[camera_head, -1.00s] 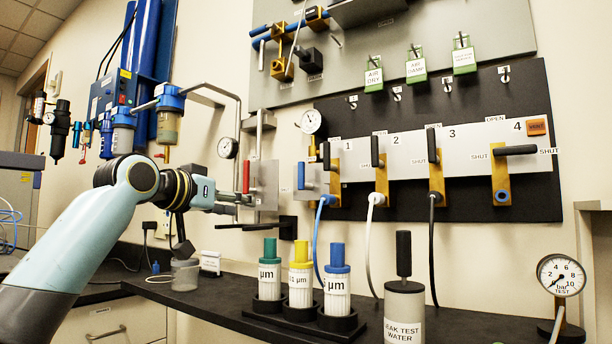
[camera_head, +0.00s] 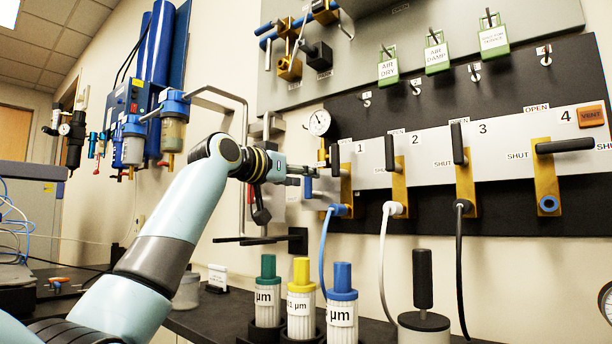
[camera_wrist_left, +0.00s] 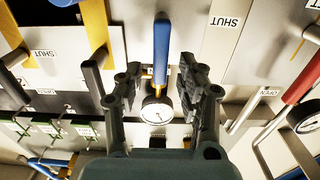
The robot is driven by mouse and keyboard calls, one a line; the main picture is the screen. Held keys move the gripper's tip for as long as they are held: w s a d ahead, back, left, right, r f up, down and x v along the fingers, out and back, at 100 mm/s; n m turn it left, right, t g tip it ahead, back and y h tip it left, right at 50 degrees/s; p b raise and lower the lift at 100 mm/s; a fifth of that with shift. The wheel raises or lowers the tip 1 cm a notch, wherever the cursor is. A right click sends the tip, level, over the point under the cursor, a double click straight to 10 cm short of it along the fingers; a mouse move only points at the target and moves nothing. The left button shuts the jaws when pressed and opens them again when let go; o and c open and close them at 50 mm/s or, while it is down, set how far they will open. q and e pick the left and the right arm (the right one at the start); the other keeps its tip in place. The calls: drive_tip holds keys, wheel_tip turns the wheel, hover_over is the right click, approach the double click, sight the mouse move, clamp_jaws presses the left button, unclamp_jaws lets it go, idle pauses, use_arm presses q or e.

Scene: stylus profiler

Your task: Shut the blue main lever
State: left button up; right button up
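The blue main lever (camera_head: 308,188) is on the panel at the left end of the white manifold, partly hidden by my left gripper in the head view. In the left wrist view the blue lever (camera_wrist_left: 161,45) lies between the lines of the two fingers, with clear gaps on both sides. My left gripper (camera_head: 310,171) is at the lever in the head view; its fingers (camera_wrist_left: 162,80) are spread apart in the wrist view. I cannot tell how far the lever reaches between the pads. My right gripper is not in view.
A red lever (camera_wrist_left: 303,80) and a dial gauge (camera_wrist_left: 157,112) are close by in the wrist view. Filter cartridges, one blue-capped (camera_head: 342,300), stand on the bench below. A dark bracket (camera_head: 298,240) juts out under the gripper.

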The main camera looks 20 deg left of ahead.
use_arm(q)
drive_tip(key=shift+w+d, duration=0.25)
drive_tip(key=shift+w, duration=0.45)
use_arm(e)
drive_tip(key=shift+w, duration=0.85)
use_arm(q)
drive_tip(key=shift+c, duration=0.8)
clamp_jaws()
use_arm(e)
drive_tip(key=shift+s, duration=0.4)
